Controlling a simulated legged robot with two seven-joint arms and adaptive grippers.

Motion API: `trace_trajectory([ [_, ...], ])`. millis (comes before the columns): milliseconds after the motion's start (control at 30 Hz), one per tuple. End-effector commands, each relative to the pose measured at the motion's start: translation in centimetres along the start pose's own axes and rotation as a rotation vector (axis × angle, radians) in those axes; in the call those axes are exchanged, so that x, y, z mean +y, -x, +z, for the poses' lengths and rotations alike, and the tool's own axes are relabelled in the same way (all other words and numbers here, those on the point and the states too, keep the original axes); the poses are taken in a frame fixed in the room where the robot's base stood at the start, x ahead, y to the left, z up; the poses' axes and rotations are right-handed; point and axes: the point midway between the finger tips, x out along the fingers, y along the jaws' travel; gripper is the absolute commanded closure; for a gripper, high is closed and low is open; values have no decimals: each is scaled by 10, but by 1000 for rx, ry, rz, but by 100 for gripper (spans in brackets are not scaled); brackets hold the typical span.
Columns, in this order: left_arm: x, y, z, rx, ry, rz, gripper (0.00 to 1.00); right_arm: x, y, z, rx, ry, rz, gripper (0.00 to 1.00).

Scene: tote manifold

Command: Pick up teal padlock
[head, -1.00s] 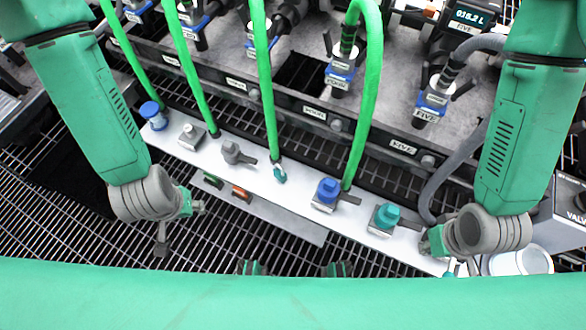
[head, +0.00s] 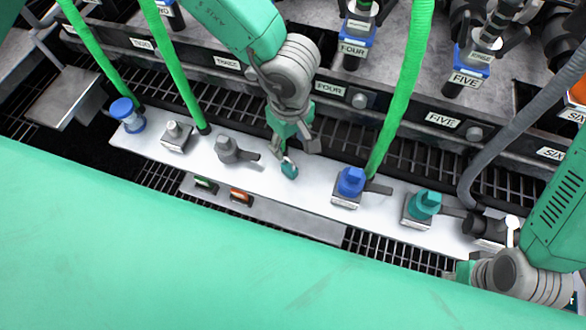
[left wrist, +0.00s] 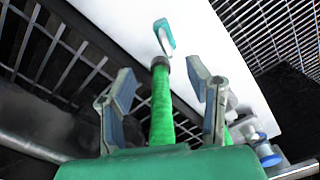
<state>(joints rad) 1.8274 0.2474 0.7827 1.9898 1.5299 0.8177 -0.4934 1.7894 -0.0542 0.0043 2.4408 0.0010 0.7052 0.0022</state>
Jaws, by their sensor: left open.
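The small teal padlock (head: 289,169) with a pale shackle lies on the white strip (head: 315,188), near the middle. In the left wrist view the padlock (left wrist: 167,38) shows beyond the fingertips, on the white surface. My left gripper (head: 293,148) is just above and behind the padlock, pointing down. In the left wrist view its fingers (left wrist: 160,85) are open and apart, with a green hose (left wrist: 162,110) seen between them. Whether a finger touches the padlock cannot be told. My right gripper (head: 462,272) is at the lower right; its fingers are mostly hidden.
On the strip stand a grey valve (head: 228,148) left of the padlock, and a blue-capped valve (head: 350,183) and teal-capped valve (head: 424,205) to its right. A green hose (head: 402,95) rises behind the blue one. The labelled manifold (head: 340,95) stands behind.

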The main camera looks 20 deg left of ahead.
Motion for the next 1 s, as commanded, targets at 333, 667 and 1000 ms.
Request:
trace_trajectory([
  [333, -1, -33, 0, 1, -1, 0, 55, 0, -15, 1, 0, 1, -1, 100],
  [667, -8, -77, 0, 1, -1, -2, 55, -1, -45, 3, -1, 0, 0, 100],
  [1000, -7, -80, -1, 2, -1, 1, 72, -1, -44, 2, 0, 1, 0, 100],
])
